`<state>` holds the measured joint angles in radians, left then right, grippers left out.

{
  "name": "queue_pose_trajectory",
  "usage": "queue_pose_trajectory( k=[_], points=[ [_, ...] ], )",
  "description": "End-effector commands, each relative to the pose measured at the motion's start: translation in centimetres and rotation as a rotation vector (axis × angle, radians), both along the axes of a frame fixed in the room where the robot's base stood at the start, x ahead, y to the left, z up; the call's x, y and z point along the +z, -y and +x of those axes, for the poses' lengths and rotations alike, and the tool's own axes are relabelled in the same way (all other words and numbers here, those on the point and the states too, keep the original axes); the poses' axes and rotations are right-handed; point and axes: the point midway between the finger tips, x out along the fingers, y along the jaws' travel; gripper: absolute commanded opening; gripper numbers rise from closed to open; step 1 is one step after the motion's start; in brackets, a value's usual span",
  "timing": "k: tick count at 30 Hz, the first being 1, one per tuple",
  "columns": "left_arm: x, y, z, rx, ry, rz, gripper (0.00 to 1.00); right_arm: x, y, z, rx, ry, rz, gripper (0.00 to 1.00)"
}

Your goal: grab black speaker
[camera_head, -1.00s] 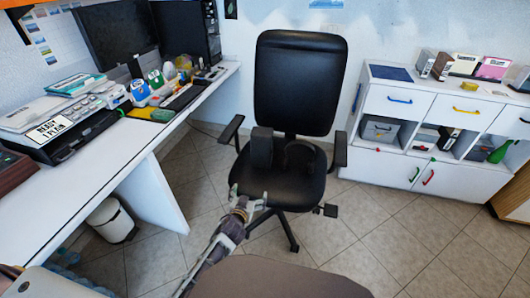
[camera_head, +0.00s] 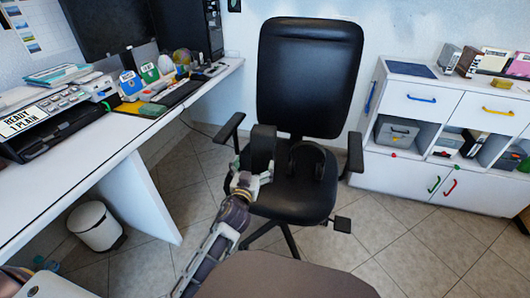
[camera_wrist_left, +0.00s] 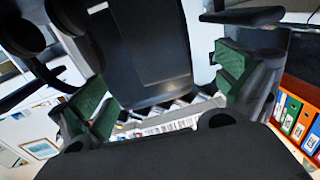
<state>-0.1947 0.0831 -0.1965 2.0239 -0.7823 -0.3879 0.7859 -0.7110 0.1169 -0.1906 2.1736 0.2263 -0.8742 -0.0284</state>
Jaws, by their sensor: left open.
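The black speaker (camera_head: 263,146) stands upright on the seat of the black office chair (camera_head: 308,80). Black headphones (camera_head: 306,160) stand just right of it. My left gripper (camera_head: 252,177) is open at the near lower side of the speaker, overlapping its bottom in the head view; contact cannot be told. In the left wrist view, the open green-padded fingers of my left gripper (camera_wrist_left: 163,92) flank a dark block that appears to be the speaker (camera_wrist_left: 148,55). A large dark shape hides the bottom of that view. My right gripper is not in view.
Chair armrests (camera_head: 228,128) rise on both sides of the seat. A white desk (camera_head: 75,165) with monitors and a printer (camera_head: 60,122) is at left. A white cabinet (camera_head: 405,170) is at right. A white bin (camera_head: 96,227) stands under the desk. Tiled floor is free at right.

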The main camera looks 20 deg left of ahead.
Motion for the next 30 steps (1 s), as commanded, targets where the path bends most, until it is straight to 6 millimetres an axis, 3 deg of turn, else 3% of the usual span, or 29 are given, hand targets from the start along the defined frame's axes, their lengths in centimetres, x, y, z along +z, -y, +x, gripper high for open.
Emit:
queue_pose_trajectory(
  k=[19, 30],
  points=[
    [0.7, -0.1, 0.1, 0.004, 0.025, -0.006, 1.0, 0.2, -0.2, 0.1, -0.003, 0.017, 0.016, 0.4],
    [0.7, -0.2, 2.2, 0.004, 0.025, -0.005, 1.0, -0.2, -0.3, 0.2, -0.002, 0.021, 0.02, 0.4]
  ],
)
